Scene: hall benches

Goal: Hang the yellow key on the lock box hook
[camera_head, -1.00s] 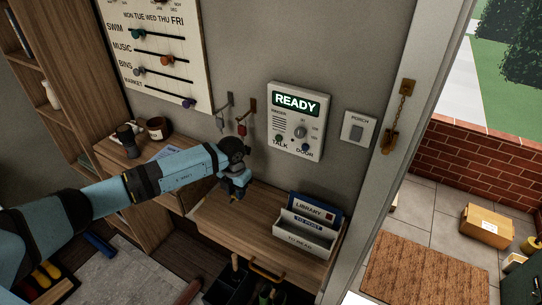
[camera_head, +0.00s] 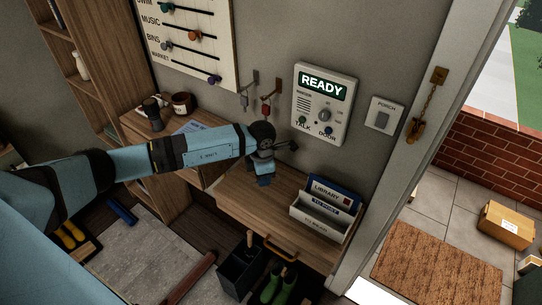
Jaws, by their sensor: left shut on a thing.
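My left gripper (camera_head: 264,180) is above the wooden ledge, below and left of the READY panel, pointing down. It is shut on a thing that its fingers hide. A small dark piece shows to the right of its wrist, and I cannot tell what it is. I cannot make out the yellow key. Two wall hooks are up and left of the panel: the left hook (camera_head: 253,80) has a grey tag hanging at it, the right hook (camera_head: 273,83) a red one. I cannot make out a lock box. My right gripper is not in view.
The READY panel (camera_head: 341,112) and porch switch (camera_head: 384,115) are on the wall. A letter rack (camera_head: 318,226) stands on the ledge's right end. A slider board (camera_head: 196,62) hangs upper left. A dark crate (camera_head: 238,270) and green boots (camera_head: 279,287) are below.

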